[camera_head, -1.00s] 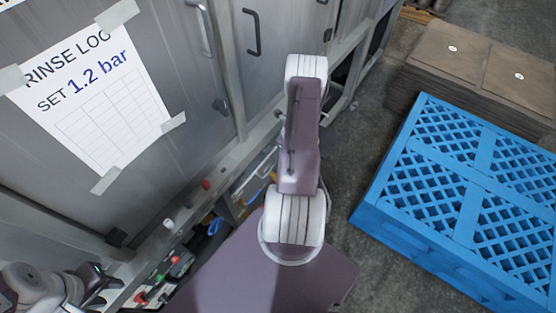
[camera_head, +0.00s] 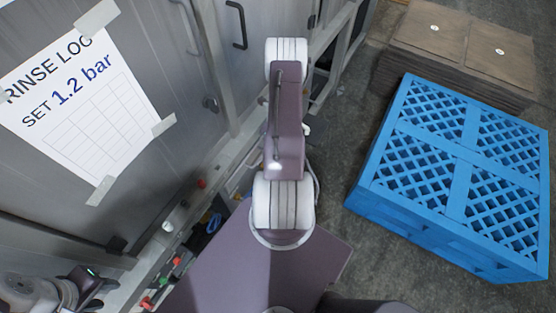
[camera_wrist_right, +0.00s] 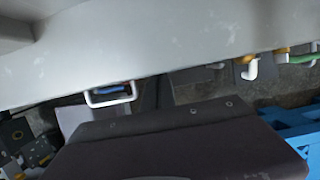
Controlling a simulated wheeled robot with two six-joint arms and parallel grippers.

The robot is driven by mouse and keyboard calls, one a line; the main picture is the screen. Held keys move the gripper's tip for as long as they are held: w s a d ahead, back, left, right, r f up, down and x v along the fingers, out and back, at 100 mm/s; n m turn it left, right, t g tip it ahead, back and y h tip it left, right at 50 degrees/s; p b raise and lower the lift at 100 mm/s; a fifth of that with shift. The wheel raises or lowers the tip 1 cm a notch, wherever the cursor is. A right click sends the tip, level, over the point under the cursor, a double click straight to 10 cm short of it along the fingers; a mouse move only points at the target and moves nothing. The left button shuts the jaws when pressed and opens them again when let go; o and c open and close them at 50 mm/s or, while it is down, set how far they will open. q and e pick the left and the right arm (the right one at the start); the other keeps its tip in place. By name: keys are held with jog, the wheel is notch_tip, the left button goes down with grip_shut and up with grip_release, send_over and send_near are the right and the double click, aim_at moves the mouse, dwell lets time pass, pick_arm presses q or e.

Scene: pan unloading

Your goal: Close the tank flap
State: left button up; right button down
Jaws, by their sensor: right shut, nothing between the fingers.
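A grey steel machine front (camera_head: 150,45) fills the left of the head view, with a taped rinse log sheet on it. I cannot tell which panel is the tank flap. In the right wrist view a broad pale grey surface (camera_wrist_right: 190,45) crosses the top; I cannot tell whether it is the flap. My left gripper (camera_head: 88,282) is at the lower left of the head view, below the sheet, partly cut off; its fingers are unclear. My right arm (camera_head: 285,130) reaches up the middle beside the machine. Its gripper is hidden, and its fingers do not show in the wrist view.
Dark bar handles (camera_head: 237,25) are on the machine. Red and green buttons (camera_head: 165,276) line its lower ledge. A blue plastic pallet (camera_head: 455,185) stands on the floor at the right, with brown stacked sheets (camera_head: 465,45) behind it. Grey floor shows between machine and pallet.

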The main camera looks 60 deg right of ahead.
jog(key=shift+w+r, duration=0.2)
jog(key=shift+r, duration=0.05)
jog(key=p+v, duration=0.2)
jog(key=v, duration=0.6)
jog(key=shift+s+r, duration=0.3)
jog(key=shift+s, duration=0.05)
